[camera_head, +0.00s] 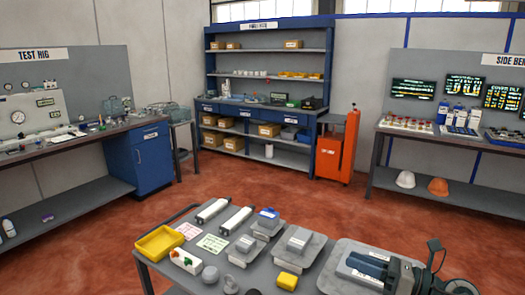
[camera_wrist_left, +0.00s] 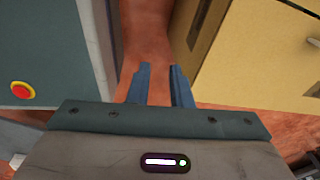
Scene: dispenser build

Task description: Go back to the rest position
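My right gripper (camera_head: 352,263) shows at the lower right of the head view, its blue fingers pointing left above the grey pad on the cart. Whether its fingers are apart or closed is not clear, and I see nothing held. My left gripper (camera_wrist_left: 158,70) shows only in the left wrist view. Its two blue fingers are apart, with only reddish floor (camera_wrist_left: 147,35) visible between them.
A cart (camera_head: 175,272) in front carries a yellow tray (camera_head: 159,243), white cylinders, grey blocks and a yellow block (camera_head: 287,281). Benches stand left and right, shelves at the back. A yellow cabinet (camera_wrist_left: 260,60) is close to my left gripper.

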